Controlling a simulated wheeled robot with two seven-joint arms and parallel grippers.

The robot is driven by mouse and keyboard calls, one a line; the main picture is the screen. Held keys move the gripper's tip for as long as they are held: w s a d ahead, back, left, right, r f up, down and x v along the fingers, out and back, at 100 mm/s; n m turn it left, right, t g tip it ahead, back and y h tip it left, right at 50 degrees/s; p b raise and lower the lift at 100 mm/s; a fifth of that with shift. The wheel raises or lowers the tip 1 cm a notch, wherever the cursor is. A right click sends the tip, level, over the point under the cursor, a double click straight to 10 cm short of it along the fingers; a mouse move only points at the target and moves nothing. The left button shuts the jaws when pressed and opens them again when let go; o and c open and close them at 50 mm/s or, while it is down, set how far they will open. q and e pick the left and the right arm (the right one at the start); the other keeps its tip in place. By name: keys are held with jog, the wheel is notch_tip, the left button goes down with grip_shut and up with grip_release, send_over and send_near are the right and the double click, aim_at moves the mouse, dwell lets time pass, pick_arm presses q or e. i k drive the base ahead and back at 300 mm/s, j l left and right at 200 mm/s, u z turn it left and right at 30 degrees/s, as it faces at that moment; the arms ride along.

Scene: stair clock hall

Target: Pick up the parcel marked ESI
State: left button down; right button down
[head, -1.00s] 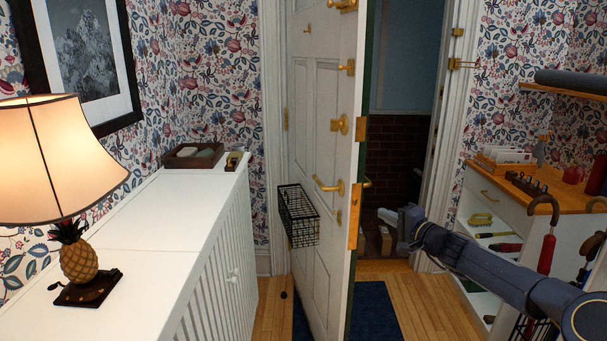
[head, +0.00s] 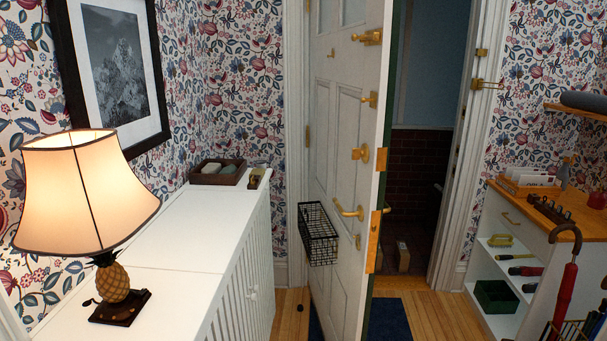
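Beyond the partly open white door (head: 335,150), a small brown parcel (head: 403,257) stands on the dark floor past the threshold. It has a small pale mark, too small to read, so I cannot tell whether it says ESI. Another brownish shape beside it, close to the door edge, is dim and partly hidden. Neither of my grippers is in view.
A white cabinet (head: 165,255) with a lit pineapple lamp (head: 112,280) fills the left. A wire basket (head: 318,235) hangs on the door. A shelf unit (head: 512,220) and a red umbrella (head: 564,285) stand at right. A dark blue mat (head: 390,320) lies at the threshold.

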aim_at(401, 255)
jog(key=z, duration=1.45)
jog(key=i+u, duration=0.1)
jog(key=i, duration=0.5)
jog(key=i+l+u, duration=0.1)
jog(key=i, duration=0.5)
jog(key=i+l+u, duration=0.1)
jog(key=i, duration=0.45)
jog(key=i+l+u, duration=0.1)
jog(key=i+l, duration=0.15)
jog(key=i, duration=0.35)
jog(key=i+u, duration=0.25)
jog(key=i, duration=0.25)
jog(key=i+u, duration=0.2)
jog(key=i, duration=0.35)
jog(key=i+u, duration=0.25)
jog(key=i, duration=0.25)
jog(key=i+l+u, duration=0.25)
jog(key=i, duration=0.25)
jog(key=i+l+u, duration=0.1)
jog(key=u, duration=0.35)
jog(key=i+l, duration=0.05)
jog(key=i, duration=0.05)
